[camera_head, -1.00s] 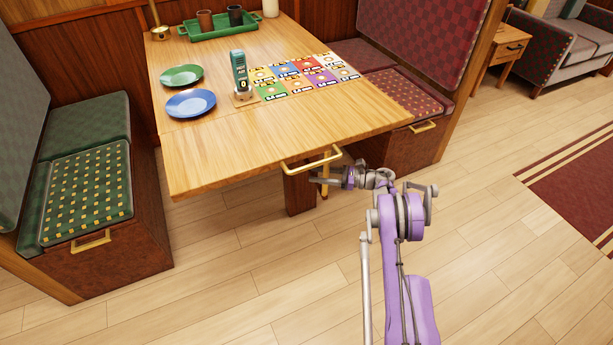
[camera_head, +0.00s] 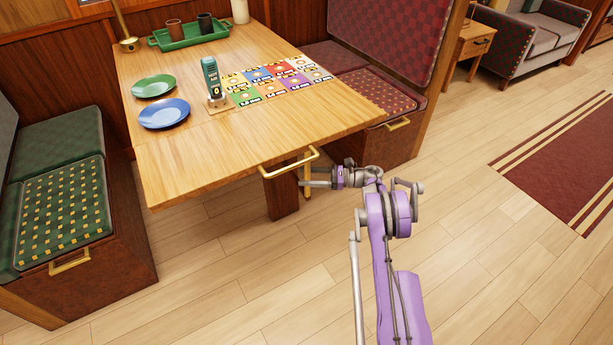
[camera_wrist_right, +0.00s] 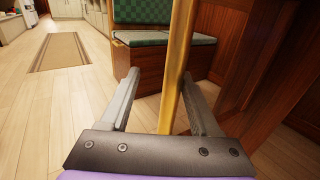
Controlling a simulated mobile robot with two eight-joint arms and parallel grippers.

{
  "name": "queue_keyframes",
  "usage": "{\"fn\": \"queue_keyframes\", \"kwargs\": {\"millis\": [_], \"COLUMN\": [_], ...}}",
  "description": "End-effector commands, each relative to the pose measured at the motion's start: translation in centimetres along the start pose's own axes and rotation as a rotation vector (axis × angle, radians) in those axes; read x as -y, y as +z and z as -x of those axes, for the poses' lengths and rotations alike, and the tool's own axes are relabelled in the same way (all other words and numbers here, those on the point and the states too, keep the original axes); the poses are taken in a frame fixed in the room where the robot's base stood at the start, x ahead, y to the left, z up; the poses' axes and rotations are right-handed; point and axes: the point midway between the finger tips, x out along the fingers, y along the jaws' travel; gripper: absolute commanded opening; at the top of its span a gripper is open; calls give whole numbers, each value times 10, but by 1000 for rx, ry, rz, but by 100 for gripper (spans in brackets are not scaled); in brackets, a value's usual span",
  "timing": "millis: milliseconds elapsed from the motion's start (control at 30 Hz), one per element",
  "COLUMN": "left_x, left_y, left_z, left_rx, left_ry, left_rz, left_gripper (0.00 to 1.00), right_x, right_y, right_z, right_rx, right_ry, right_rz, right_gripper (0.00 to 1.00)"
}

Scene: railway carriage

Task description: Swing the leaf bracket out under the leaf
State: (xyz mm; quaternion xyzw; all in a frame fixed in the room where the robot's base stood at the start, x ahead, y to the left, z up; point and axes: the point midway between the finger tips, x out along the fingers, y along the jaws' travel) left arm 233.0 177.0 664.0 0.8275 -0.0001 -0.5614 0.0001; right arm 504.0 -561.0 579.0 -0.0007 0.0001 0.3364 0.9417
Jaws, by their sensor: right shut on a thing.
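The wooden table (camera_head: 250,60) has its leaf (camera_head: 215,160) at the near end, level with the top, with a brass handle (camera_head: 290,163) on its front edge. The leaf bracket (camera_head: 308,172) is a yellow bar beneath the leaf's front edge, just behind the handle's right end. In the right wrist view the bracket (camera_wrist_right: 179,60) runs upright between the two fingers. My right gripper (camera_head: 310,184) is shut on it, reaching in from the right below the handle. The bracket's upper end is hidden behind the edge and handle. My left gripper is not in view.
Blue (camera_head: 164,114) and green (camera_head: 154,86) plates, a handheld device (camera_head: 211,82), colored cards (camera_head: 277,79) and a green tray (camera_head: 190,36) are on the table. A green bench (camera_head: 62,200) stands left, a red bench (camera_head: 385,95) right. The floor (camera_head: 480,240) is open at right.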

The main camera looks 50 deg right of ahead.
Motion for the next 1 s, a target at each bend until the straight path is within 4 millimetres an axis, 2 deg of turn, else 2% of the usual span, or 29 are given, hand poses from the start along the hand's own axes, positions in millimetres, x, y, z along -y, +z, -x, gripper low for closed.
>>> {"fn": "queue_keyframes", "kwargs": {"millis": [333,467,567,800,1000], "left_x": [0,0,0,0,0], "left_y": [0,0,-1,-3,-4], "left_z": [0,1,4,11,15], "left_rx": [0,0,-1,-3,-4], "left_ry": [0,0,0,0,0], "left_rz": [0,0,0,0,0], "left_gripper": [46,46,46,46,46], "right_x": [0,1,1,0,0], "right_y": [0,0,1,1,1], "right_z": [-2,4,18,68,98], "right_rx": [1,1,1,1,1], "right_ry": [2,0,-1,-2,-1], "right_rz": [0,0,1,2,0], "right_gripper": [57,57,57,57,57]}}
